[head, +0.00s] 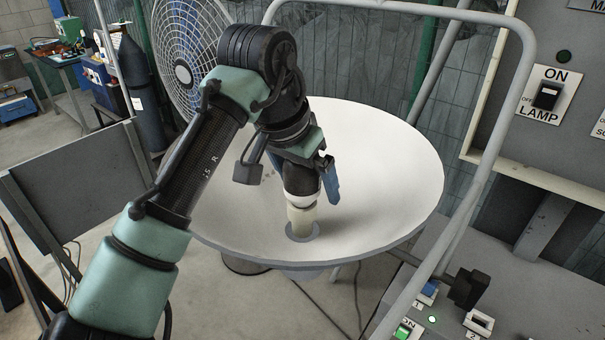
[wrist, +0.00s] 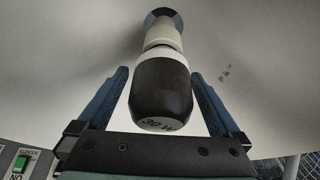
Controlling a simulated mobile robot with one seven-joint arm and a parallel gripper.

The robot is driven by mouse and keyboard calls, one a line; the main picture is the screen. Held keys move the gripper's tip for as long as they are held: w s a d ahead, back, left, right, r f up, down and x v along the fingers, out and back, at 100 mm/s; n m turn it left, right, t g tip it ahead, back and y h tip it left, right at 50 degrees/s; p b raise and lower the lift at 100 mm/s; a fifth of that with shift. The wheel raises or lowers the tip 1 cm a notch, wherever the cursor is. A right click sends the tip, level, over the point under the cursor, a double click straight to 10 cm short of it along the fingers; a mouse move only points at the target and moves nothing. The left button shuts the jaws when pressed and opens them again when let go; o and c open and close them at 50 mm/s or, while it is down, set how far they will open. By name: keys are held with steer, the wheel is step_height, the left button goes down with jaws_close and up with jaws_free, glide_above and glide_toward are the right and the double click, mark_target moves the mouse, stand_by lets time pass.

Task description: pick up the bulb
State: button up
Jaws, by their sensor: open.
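The bulb (wrist: 160,92) is black with a white band and the marking "30 W" on its end. It sits in a cream socket (wrist: 161,36) at the dish's centre, and in the head view the socket (head: 302,217) rises from the white dish (head: 390,170). The bulb also shows in the head view (head: 299,182), partly hidden by my gripper (head: 316,184). In the wrist view my gripper (wrist: 158,76) is open, with one blue finger on each side of the bulb and a visible gap on both sides.
A large fan (head: 185,40) stands behind the dish. A bent metal tube frame (head: 525,90) runs along the dish's right side, near a lamp switch panel (head: 547,95). A grey panel (head: 80,190) stands at left. Switches (head: 408,330) sit at the lower right.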

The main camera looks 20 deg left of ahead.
steer(key=shift+f, duration=0.1)
steer(key=shift+c, duration=0.2)
steer(key=c, duration=1.4)
steer(key=shift+c, duration=0.2)
step_height(320, 180, up, 10)
steer(key=shift+r+b, duration=0.1)
steer(key=shift+b, duration=0.3)
step_height(320, 180, up, 8)
steer(key=p, duration=0.7)
steer(key=shift+f+p, duration=0.25)
steer(key=shift+p, duration=0.05)
step_height(320, 180, up, 10)
steer(key=p, duration=1.1)
